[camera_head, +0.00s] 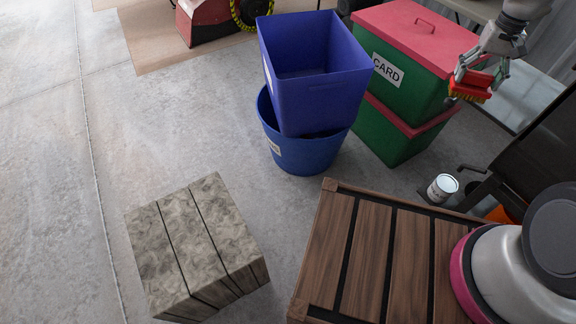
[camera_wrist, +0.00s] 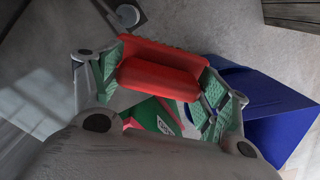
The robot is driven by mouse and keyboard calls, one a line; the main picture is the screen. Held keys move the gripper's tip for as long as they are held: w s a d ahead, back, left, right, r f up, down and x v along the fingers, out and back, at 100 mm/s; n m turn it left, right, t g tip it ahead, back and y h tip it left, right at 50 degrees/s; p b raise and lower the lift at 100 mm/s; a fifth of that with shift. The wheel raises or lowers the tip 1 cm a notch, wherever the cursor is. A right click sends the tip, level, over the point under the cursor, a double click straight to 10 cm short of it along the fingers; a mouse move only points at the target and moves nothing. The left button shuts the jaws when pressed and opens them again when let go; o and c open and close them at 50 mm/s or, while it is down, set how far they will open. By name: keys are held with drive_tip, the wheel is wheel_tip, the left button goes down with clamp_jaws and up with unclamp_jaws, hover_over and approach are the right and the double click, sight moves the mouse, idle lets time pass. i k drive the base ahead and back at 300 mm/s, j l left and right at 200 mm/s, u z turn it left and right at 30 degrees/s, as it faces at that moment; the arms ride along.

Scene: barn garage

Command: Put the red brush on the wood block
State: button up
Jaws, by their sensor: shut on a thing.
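The red brush (camera_head: 471,89), with yellowish bristles along its lower edge, hangs in my gripper (camera_head: 480,78) at the upper right of the head view. In the wrist view my gripper (camera_wrist: 160,85) is shut with its green pads on either side of the red brush (camera_wrist: 158,78). A grey, wood-grained block (camera_head: 190,238) with dark grooves stands on the floor at lower left, well apart from the brush. Its top is bare. A slatted brown wooden top (camera_head: 367,250) lies at lower centre-right.
A blue square bin (camera_head: 318,92) sits in a round blue tub (camera_head: 305,153). A white can (camera_head: 441,187) is near a dark stand. Open floor (camera_head: 60,150) lies at left.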

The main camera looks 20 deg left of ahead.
sight(193, 250)
drive_tip(key=u, duration=2)
